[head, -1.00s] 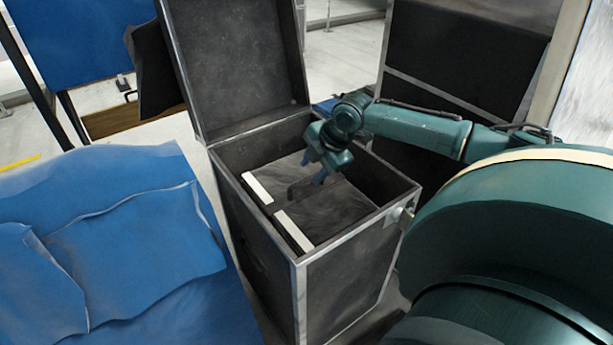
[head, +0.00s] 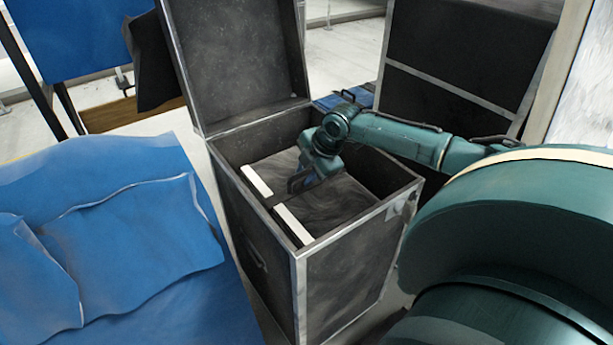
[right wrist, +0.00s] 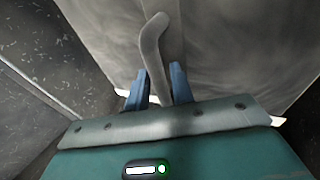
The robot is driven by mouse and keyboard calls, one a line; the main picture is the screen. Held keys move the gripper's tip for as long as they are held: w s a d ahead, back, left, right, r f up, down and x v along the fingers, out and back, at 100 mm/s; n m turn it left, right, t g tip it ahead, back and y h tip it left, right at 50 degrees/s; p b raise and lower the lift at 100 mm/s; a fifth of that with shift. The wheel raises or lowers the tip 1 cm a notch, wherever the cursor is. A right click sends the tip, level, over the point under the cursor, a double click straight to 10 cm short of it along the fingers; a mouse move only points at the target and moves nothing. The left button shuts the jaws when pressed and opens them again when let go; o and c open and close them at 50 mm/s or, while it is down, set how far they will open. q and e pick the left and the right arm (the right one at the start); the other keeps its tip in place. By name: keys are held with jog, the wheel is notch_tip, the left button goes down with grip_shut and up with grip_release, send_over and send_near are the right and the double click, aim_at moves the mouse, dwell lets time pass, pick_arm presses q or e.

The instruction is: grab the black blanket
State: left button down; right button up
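The black blanket (head: 345,205) lies folded inside an open black case, with a pale strip (head: 292,224) along its left edge. Another dark folded piece (head: 272,166) with its own pale strip lies beside it, farther back. My right gripper (head: 301,183) reaches down into the case, low over the join between the two. In the right wrist view its blue fingers (right wrist: 159,86) stand apart, with a bent grey strap-like piece (right wrist: 153,45) between them. I cannot tell whether the fingers touch it or the cloth. My left gripper is not in view.
The case (head: 350,235) has metal-edged walls around my right gripper, and its lid (head: 240,65) stands open at the back. Blue cloth (head: 120,240) covers the left foreground. Another dark case (head: 450,60) stands behind at the right.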

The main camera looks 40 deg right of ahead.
grip_shut()
dwell(0.9)
jog(key=shift+r, duration=0.1)
